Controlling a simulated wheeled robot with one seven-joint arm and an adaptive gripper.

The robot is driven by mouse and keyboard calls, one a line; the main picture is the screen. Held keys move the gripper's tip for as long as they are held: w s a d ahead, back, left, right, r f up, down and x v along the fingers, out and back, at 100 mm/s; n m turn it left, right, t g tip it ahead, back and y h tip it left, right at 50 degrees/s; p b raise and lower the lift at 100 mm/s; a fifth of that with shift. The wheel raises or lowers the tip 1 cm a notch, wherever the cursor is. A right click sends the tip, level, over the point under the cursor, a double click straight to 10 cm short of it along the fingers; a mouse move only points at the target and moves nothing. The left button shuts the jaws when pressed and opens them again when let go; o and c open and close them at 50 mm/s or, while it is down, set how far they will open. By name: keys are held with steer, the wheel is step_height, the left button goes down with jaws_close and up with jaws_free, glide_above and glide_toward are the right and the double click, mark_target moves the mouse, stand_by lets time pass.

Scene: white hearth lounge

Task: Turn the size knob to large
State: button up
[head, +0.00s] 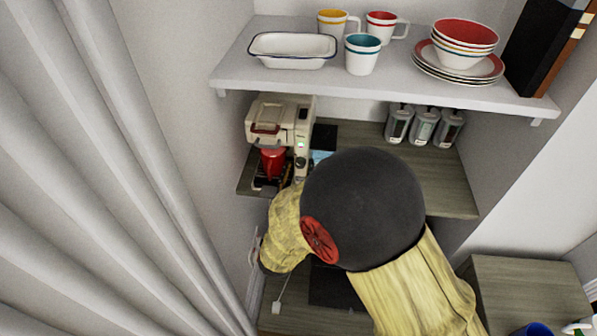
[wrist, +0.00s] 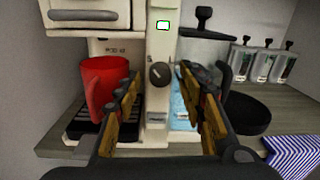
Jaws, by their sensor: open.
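The size knob (wrist: 159,73) is a dark round knob with a pale pointer mark, on the narrow front column of a cream coffee machine (wrist: 118,48). A small lit display sits above it. The machine also shows in the head view (head: 268,112), on the shelf at the left. A red mug (wrist: 103,82) stands on its black drip tray, left of the knob. My gripper (wrist: 163,92) is open and empty, its fingers spread on either side of the knob in the wrist view. Contact with the knob cannot be seen. In the head view my arm hides the gripper.
Several grey canisters (head: 425,127) stand at the back right of the wooden shelf (head: 447,185). The white shelf above (head: 400,83) holds cups, bowls and an enamel dish (head: 292,62). A blue cloth (wrist: 181,105), a black pan (wrist: 245,113) and a striped cloth (wrist: 293,153) lie right of the machine.

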steer(key=shift+c, duration=1.3)
steer(key=c, duration=0.7)
jaws_close()
